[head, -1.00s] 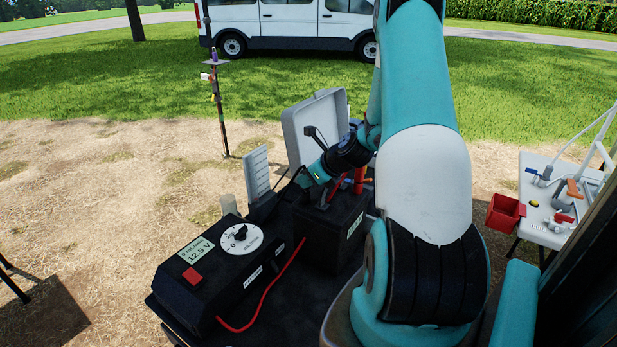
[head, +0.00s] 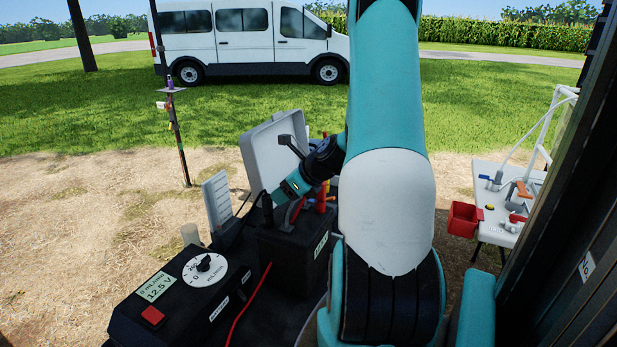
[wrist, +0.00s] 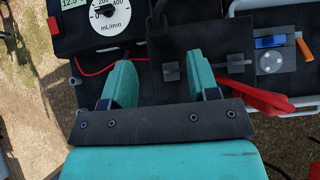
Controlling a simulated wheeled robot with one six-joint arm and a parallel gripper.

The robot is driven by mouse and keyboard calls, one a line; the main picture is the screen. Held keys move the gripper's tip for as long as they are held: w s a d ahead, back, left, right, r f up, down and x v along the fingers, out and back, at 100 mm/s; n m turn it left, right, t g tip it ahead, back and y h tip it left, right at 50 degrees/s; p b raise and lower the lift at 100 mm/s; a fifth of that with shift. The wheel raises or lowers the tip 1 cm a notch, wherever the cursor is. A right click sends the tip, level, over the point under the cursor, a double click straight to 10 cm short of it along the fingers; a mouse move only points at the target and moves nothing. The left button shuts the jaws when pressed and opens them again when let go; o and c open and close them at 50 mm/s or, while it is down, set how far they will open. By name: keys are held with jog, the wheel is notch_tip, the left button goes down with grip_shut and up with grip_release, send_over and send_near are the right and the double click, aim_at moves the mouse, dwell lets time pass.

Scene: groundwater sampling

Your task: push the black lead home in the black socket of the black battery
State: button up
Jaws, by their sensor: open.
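The black battery (head: 290,256) is a dark box beside the pump controller, with a pale label on its right face. The black lead's plug (head: 267,207) stands upright at the left of the battery top in the head view; its dark shape (wrist: 158,18) also shows in the wrist view, beyond my fingertips. My gripper (wrist: 161,75) is open, with its two teal fingers apart and nothing seen between them. In the head view it (head: 283,194) is tilted down over the battery, close to the plug. The black socket and how deep the plug sits cannot be made out.
A red lead (head: 321,197) stands at the battery's right side. The controller (head: 182,290) reads 12.5 V and has a dial and red button. An open grey case (head: 262,150) stands behind. A white table (head: 510,185) with a red bin (head: 463,219) is at right.

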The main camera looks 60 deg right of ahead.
jog(key=v, duration=1)
jog(key=shift+s+r, duration=0.15)
jog(key=shift+r, duration=0.05)
jog(key=w+a+r+n+g+y, duration=0.2)
jog(key=w+a+n, duration=0.1)
jog(key=a+n, duration=0.8)
jog(key=w+a+r+n+g+y, duration=0.15)
jog(key=w+a+n, duration=0.25)
jog(key=a+n, duration=0.6)
jog(key=s+a+r+n+g, duration=0.1)
jog(key=s+a+n+g, duration=0.1)
jog(key=s+a+n, duration=0.5)
jog(key=s+a+r+n+g, duration=0.1)
jog(key=s+a+n+g, duration=0.2)
jog(key=s+a+n, duration=0.4)
jog(key=a+n, duration=0.7)
jog(key=shift+a+r+g, duration=0.3)
jog(key=shift+r+g, duration=0.05)
jog(key=shift+c, duration=0.5)
